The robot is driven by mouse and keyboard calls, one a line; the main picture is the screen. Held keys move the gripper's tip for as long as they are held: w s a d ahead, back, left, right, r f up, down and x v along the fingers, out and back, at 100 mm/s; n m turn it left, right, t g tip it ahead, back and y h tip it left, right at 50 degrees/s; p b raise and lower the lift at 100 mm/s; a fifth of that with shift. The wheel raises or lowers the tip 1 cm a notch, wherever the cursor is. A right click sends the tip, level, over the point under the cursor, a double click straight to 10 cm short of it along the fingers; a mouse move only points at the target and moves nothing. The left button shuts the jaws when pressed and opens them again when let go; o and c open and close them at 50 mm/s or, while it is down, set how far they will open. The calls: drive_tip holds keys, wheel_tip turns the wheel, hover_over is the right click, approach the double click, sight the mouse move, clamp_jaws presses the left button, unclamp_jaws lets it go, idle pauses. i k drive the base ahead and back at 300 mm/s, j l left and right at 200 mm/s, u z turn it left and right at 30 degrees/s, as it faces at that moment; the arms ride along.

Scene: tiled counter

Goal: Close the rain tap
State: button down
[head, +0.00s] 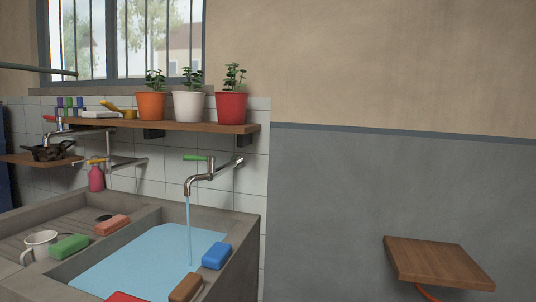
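A chrome tap (222,171) with a green lever (196,158) sticks out from the tiled wall above the sink. Water (189,230) runs from its spout into the basin, where blue water (140,265) stands. A second tap (112,162) with an orange handle (95,161) is on the wall further left. No label shows which one is the rain tap. My gripper is not in view.
The stone sink (248,245) holds blue, brown, red, green and orange blocks and a white mug (40,244). A wall shelf (200,126) above the taps carries three potted plants (188,106). A wooden seat or shelf (437,262) juts out at lower right. The wall between is bare.

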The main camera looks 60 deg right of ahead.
sight(210, 159)
drive_tip(key=z, duration=1.05)
drive_tip(key=i+j, duration=0.25)
drive_tip(key=i, duration=0.25)
